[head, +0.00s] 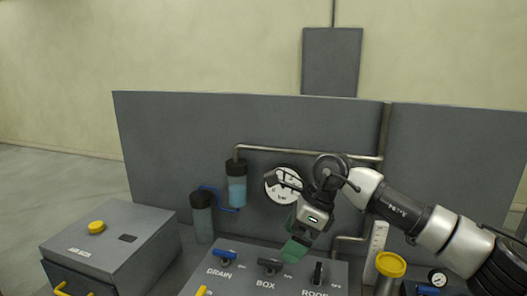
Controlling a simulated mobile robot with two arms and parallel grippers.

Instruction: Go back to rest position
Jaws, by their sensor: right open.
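My right arm comes in from the right, and its gripper (295,248) hangs over the back of the grey control panel, between the knobs marked BOX and ROOF. The gripper points down and its green fingertips appear empty. I cannot tell from this view how far it is above the panel. The blue DRAIN knob (224,256), the dark BOX knob (270,265) and the black ROOF knob (318,272) stand on the panel. My left gripper is not in view.
A grey box with a yellow button (96,227) stands at the left. Behind are a pressure gauge (277,192), a blue-filled cylinder (237,188) and pipes before a grey back wall (170,150). A yellow-capped post (391,264) stands right, under my right arm.

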